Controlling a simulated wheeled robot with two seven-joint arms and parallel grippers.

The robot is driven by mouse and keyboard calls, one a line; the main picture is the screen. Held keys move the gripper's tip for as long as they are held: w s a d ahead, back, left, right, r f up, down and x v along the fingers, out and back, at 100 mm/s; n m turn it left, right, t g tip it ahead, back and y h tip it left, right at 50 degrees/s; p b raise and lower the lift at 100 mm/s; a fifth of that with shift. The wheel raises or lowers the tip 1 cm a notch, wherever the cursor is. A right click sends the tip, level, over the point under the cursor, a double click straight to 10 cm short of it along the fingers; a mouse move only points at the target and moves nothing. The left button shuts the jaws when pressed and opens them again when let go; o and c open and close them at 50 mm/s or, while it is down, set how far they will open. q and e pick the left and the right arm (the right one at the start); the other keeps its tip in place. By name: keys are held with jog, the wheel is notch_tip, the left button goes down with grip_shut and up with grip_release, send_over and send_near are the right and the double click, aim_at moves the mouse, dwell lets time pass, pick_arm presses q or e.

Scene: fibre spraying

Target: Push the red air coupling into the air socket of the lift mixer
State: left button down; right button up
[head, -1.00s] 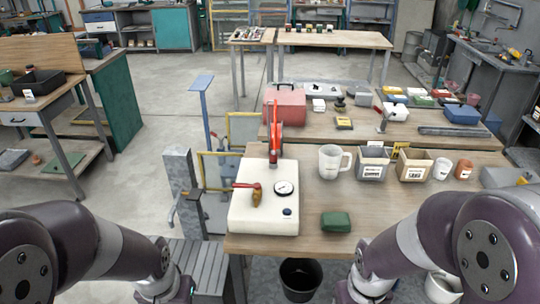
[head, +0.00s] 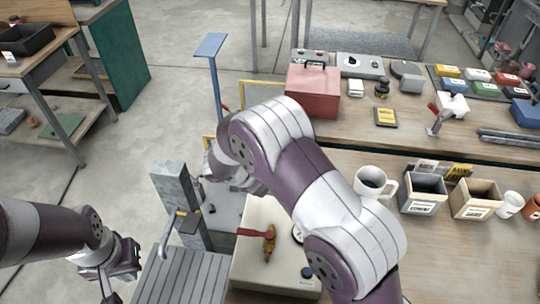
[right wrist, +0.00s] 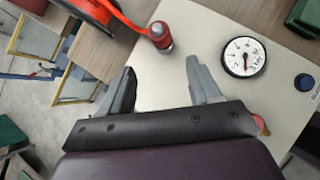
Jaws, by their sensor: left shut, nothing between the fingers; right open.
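The red air coupling (right wrist: 160,36), with a grey tip, is at the end of a red hose (right wrist: 122,17) over the white box top (right wrist: 180,65) in the right wrist view. My right gripper (right wrist: 162,84) is open and empty, its fingers spread, with the coupling apart from them beyond the fingertips. In the head view my right arm hides this gripper and the coupling. My left gripper (head: 107,288) is shut and empty at the lower left. A grey upright machine (head: 178,205), perhaps the lift mixer, stands left of the box. I cannot make out its air socket.
The box carries a pressure gauge (right wrist: 243,56), a dark blue knob (right wrist: 304,82) and a brass valve (head: 268,243) with a red handle. A red case (head: 313,90) is behind.

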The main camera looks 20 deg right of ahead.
jog(key=shift+n+h, duration=0.4)
jog(key=shift+n, duration=0.4)
jog(key=d+f+p, duration=0.1)
jog(key=d, duration=0.1)
jog(key=w+d+f+p, duration=0.1)
jog(key=d, duration=0.1)
jog(key=d+f, duration=0.1)
jog(key=d, duration=0.1)
jog(key=shift+w+f+p, duration=0.3)
jog(key=shift+w+p, duration=0.05)
jog(key=shift+p, duration=0.05)
jog(key=p+x, duration=0.1)
jog(key=x, duration=0.1)
jog(key=shift+d+f+p, duration=0.2)
jog(key=shift+f+p, duration=0.15)
jog(key=shift+p, duration=0.05)
jog(key=shift+d+f, duration=0.4)
jog(key=shift+f, duration=0.1)
jog(key=shift+w+d+f, duration=0.1)
jog(key=shift+w+f, duration=0.05)
jog(key=c, duration=1)
pick_arm(q)
jog(key=r, duration=0.1)
jog(key=s+r, duration=0.1)
jog(key=r, duration=0.1)
jog(key=s+r, duration=0.1)
jog(key=r, duration=0.1)
jog(key=shift+a, duration=0.25)
pick_arm(e)
jog(key=shift+c, duration=0.4)
